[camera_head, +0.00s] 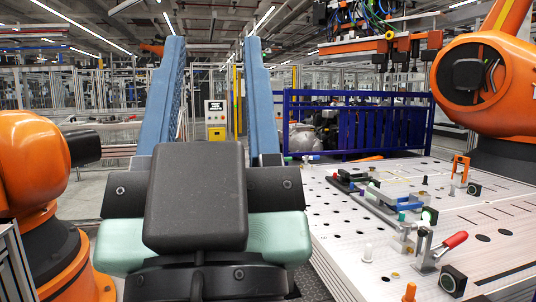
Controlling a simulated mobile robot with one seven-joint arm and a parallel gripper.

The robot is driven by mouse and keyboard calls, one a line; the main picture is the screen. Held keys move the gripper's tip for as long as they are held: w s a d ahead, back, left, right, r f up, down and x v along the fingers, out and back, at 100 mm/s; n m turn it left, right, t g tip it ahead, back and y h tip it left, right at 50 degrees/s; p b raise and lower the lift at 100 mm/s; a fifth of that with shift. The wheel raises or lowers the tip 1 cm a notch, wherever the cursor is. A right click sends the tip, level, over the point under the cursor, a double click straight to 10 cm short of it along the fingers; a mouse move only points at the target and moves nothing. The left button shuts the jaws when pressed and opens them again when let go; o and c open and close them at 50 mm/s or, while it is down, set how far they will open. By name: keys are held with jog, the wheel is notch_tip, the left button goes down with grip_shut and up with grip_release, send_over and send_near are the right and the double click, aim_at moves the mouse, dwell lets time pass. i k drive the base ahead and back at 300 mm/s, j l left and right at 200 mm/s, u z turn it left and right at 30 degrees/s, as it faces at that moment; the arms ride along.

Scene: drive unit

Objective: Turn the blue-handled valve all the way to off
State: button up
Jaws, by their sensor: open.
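My gripper (213,42) fills the left and middle of the view, its two long blue fingers spread wide apart with nothing between them. A small blue part (410,204) shows on a fixture on the perforated table at right, but it is too small to tell whether it is the valve's handle or how it is turned. No other valve is clear in view. The gripper is left of the table and apart from that part.
The white perforated table (335,222) carries several clamps and pegs, including a red-handled clamp (445,250). Orange robot arms stand at left (30,165) and right (505,85). A blue barrier (365,128) stands behind the table.

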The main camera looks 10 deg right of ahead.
aim_at(306, 157)
jog(key=i+z, duration=0.15)
jog(key=i, duration=0.35)
jog(key=i+j+z, duration=0.1)
jog(key=i, duration=0.35)
jog(key=i+j+z, duration=0.15)
jog(key=i, duration=0.35)
jog(key=i+j+z, duration=0.1)
jog(key=i, duration=0.35)
jog(key=i+j+z, duration=0.15)
jog(key=i, duration=0.35)
jog(key=i+j+z, duration=0.15)
jog(key=i+j, duration=0.15)
jog(key=i, duration=0.15)
